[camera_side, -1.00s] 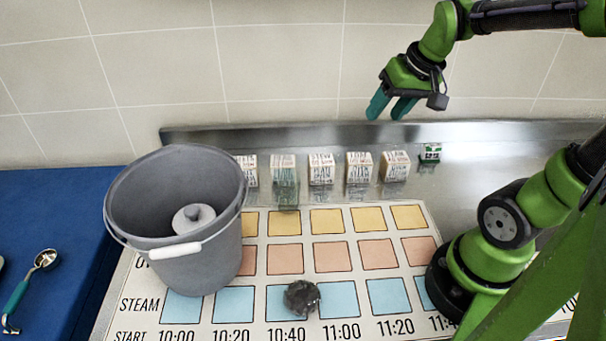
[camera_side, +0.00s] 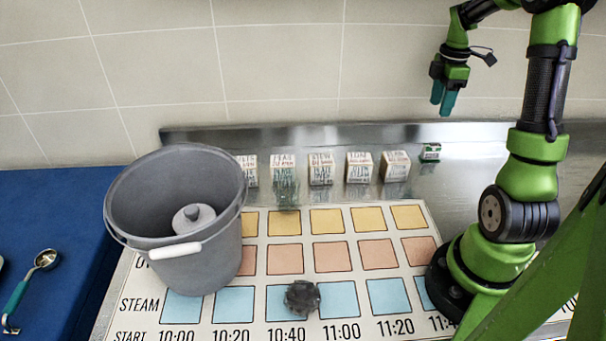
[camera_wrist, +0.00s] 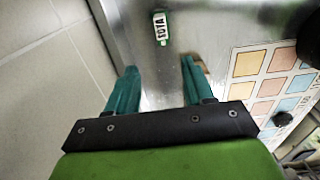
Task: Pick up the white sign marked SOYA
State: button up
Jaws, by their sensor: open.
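The white SOYA sign (camera_wrist: 161,29) shows in the wrist view on the steel counter, ahead of and between my fingers, with a green edge. In the side view a small green and white block (camera_side: 431,152), which looks like the same sign, stands at the right end of the row by the back ledge. My gripper (camera_side: 445,103) hangs above and slightly right of it, fingers pointing down, apart from it. In the wrist view my gripper (camera_wrist: 160,75) has its two teal fingers spread with nothing between them.
Several white lettered blocks (camera_side: 358,167) stand in a row left of the sign. A grey pot (camera_side: 175,230) stands on the left of the chart board (camera_side: 330,237). A dark lump (camera_side: 302,297) lies on the board. Bare counter (camera_side: 480,170) lies right of the sign.

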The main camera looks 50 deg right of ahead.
aim_at(432, 145)
notch_tip(432, 145, down, 9)
jog(key=shift+f, duration=0.15)
jog(key=shift+s+f, duration=0.2)
jog(key=shift+f, duration=1.15)
jog(key=shift+s+f, duration=0.15)
jog(key=shift+f, duration=1.2)
grip_shut()
